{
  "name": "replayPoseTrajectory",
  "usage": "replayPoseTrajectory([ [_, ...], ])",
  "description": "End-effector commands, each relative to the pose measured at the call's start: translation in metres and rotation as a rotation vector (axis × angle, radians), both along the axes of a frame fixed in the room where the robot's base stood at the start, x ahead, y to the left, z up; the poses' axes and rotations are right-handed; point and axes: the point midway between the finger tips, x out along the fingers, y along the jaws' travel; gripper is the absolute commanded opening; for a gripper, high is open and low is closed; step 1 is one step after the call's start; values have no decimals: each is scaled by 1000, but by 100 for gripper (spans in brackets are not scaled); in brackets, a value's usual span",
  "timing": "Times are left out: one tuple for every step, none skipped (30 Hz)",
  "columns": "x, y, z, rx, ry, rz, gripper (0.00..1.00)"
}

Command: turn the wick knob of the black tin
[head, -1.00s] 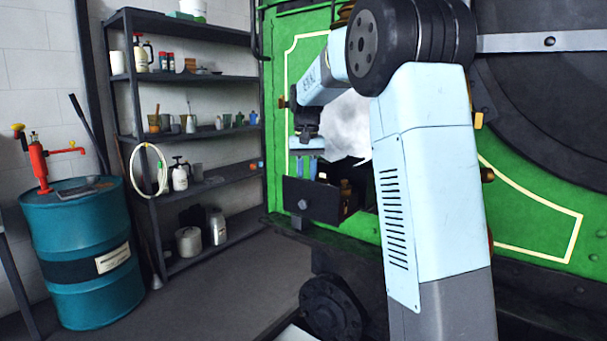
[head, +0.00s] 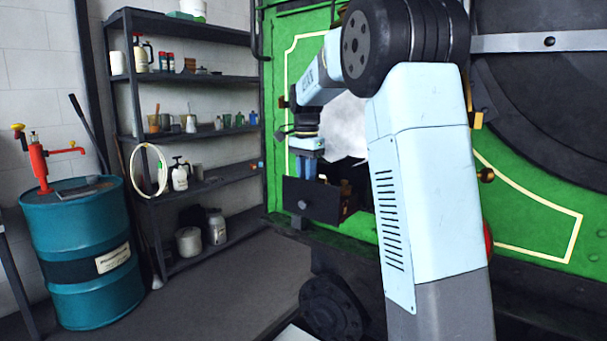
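A black box-shaped thing (head: 325,204) sits low in front of the opening in the green tram side, in the head view. A small round grey knob (head: 302,205) shows on its front face. I cannot tell for sure that this is the black tin with its wick knob. My gripper (head: 304,175) points down just above or behind the box's top edge, with its fingertips partly hidden there. It is small in the picture, and I cannot tell whether its fingers are apart or touching anything. Brass-coloured parts to the right of the box are too dark to make out.
A shelf rack (head: 190,78) with bottles, cups and cans stands left of the tram. A blue drum (head: 85,250) with a red hand pump (head: 40,165) stands at far left. Green tram panels (head: 525,205) lie behind my arm. The floor (head: 230,285) between rack and tram is clear.

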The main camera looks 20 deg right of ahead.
Motion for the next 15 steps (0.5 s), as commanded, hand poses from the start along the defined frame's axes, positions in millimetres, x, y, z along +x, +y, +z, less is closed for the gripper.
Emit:
replayPoseTrajectory([
  [0,0,0,1,1,-27,0],
  [0,0,0,1,1,-43,0],
  [0,0,0,1,1,-63,0],
  [0,0,0,1,1,-77,0],
  [0,0,0,1,1,-90,0],
  [0,0,0,1,1,-104,0],
  [0,0,0,0,0,-114,0],
  [0,0,0,0,0,-123,0],
  [0,1,0,0,0,-133,0],
  [0,1,0,0,0,-140,0],
  [0,1,0,0,0,-146,0],
  [0,1,0,0,0,-152,0],
  [0,1,0,0,0,-155,0],
  [0,0,0,0,0,-158,0],
  [0,0,0,0,0,-162,0],
])
